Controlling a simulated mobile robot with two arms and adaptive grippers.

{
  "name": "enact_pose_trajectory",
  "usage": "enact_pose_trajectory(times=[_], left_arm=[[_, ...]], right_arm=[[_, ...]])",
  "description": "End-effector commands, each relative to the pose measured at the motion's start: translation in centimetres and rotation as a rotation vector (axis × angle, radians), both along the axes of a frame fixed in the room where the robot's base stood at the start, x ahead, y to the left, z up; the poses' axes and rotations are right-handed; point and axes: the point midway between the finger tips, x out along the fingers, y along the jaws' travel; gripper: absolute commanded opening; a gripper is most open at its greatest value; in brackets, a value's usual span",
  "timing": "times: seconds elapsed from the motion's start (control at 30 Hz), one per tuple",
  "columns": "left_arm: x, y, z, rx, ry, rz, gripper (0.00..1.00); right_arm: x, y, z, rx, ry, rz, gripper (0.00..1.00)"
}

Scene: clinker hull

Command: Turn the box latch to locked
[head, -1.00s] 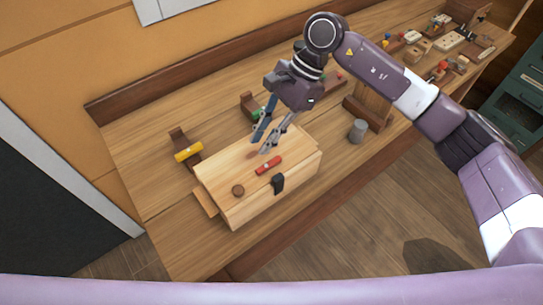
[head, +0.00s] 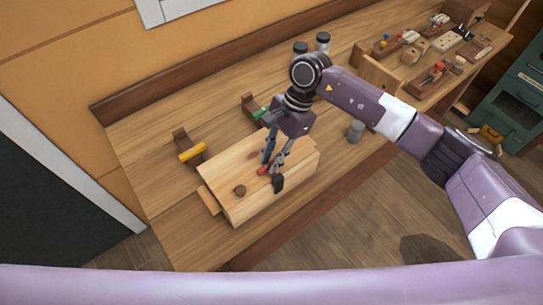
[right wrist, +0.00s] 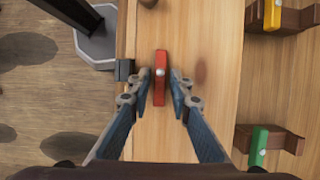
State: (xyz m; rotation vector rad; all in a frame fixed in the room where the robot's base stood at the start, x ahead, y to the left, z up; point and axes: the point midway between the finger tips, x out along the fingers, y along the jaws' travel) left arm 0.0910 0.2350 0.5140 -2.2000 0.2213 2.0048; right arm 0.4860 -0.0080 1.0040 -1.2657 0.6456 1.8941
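The wooden box (head: 236,206) sits on the workbench, with a round brown knob (head: 240,190) on its top. A red latch bar (right wrist: 160,78) with a pale centre pin lies on the box top; in the head view my fingers partly hide it (head: 263,170). My right gripper (right wrist: 160,76) is open, with one fingertip on each side of the red bar; a small gap seems to show on both sides. A black catch (head: 278,183) is on the box's front edge. My left gripper is not in view.
A yellow piece on a brown holder (head: 192,151) stands left of the box and a green one (head: 260,112) behind it. A grey cylinder (head: 355,130) stands to the right. Small wooden parts crowd the far right of the bench.

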Motion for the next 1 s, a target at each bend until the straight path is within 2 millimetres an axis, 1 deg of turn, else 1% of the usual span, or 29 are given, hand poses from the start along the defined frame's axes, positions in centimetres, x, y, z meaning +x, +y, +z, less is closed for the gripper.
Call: enact_pose_trajectory(times=[0.07,0.23,0.27,0.47,0.67,0.87,1.0], left_arm=[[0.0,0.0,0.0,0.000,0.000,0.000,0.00],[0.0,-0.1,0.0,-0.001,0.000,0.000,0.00],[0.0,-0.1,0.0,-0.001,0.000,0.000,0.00],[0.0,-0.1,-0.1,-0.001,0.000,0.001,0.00],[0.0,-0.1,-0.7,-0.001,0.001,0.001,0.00],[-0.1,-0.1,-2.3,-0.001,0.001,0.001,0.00],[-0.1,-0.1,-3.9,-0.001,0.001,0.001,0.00]], right_arm=[[0.0,0.0,0.0,0.000,0.000,0.000,0.19],[0.0,0.0,0.0,0.000,0.000,0.000,0.01],[0.0,0.0,0.0,0.000,0.000,0.000,0.00],[0.0,0.0,0.0,0.001,0.000,-0.002,0.00],[0.0,0.0,-0.2,0.001,-0.001,-0.038,0.00],[-0.2,-0.2,-0.4,0.002,-0.004,-0.144,0.00],[-0.3,-0.3,-0.5,0.002,-0.005,-0.260,0.00]])
